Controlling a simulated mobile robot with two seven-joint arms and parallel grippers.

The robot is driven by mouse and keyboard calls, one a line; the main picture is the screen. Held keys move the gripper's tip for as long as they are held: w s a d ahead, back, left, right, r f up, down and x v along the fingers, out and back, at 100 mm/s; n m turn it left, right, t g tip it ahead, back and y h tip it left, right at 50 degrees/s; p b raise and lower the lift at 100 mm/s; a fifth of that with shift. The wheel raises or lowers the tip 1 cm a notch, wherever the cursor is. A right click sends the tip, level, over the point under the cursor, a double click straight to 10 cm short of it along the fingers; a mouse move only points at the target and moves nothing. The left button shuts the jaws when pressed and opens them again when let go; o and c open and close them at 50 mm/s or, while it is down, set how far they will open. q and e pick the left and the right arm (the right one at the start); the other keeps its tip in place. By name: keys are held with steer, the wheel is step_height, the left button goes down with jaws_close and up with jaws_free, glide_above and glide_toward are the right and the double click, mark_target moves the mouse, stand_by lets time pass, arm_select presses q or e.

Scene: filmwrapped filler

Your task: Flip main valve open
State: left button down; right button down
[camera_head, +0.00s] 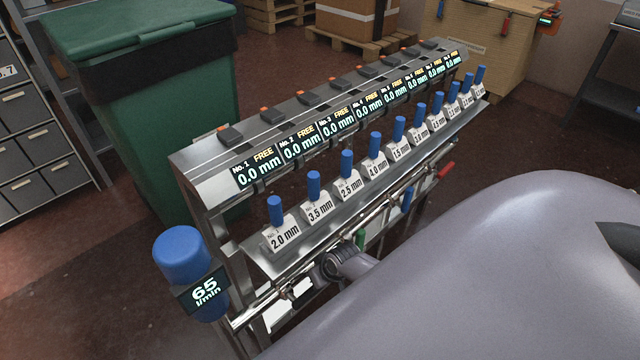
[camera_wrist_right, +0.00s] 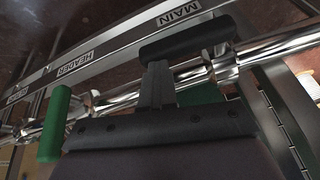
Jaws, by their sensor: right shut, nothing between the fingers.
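In the right wrist view a green handle (camera_wrist_right: 204,93) shows beside a steel pipe, below the MAIN label (camera_wrist_right: 179,13). My gripper hides part of it, so I cannot tell its full angle. My right gripper (camera_wrist_right: 170,55) is shut and empty, its dark fingers reaching across the pipe close to this handle; I cannot tell whether they touch. A second green handle (camera_wrist_right: 54,124) hangs down below the HEADER label (camera_wrist_right: 75,64). In the head view my right gripper (camera_head: 335,264) is small and partly hidden at the lower pipes, near a green handle (camera_head: 360,239). My left gripper is out of view.
The metal rack (camera_head: 222,176) carries several displays reading 0.0 mm and a row of blue-topped holders. A blue flow meter (camera_head: 181,258) reads 65 l/min at its left end. A green bin (camera_head: 150,110) stands behind. A large pale link of mine covers the lower right.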

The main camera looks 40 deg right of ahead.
steer(key=shift+s+d+f, duration=0.15)
steer(key=shift+d+f, duration=0.15)
steer(key=shift+d, duration=0.2)
steer(key=p+v, duration=0.4)
steer(key=v, duration=0.3)
steer(key=shift+a+r, duration=0.4)
steer(key=shift+a, duration=0.15)
steer(key=s+a+r+n+t+y+p, duration=0.1)
steer(key=s+a+r+n+t, duration=0.3)
steer(key=s+a+r, duration=0.6)
step_height(320, 180, up, 2)
steer(key=shift+s+a+r+t+y, duration=0.25)
steer(key=shift+a+t+y, duration=0.25)
steer(key=shift+t, duration=0.5)
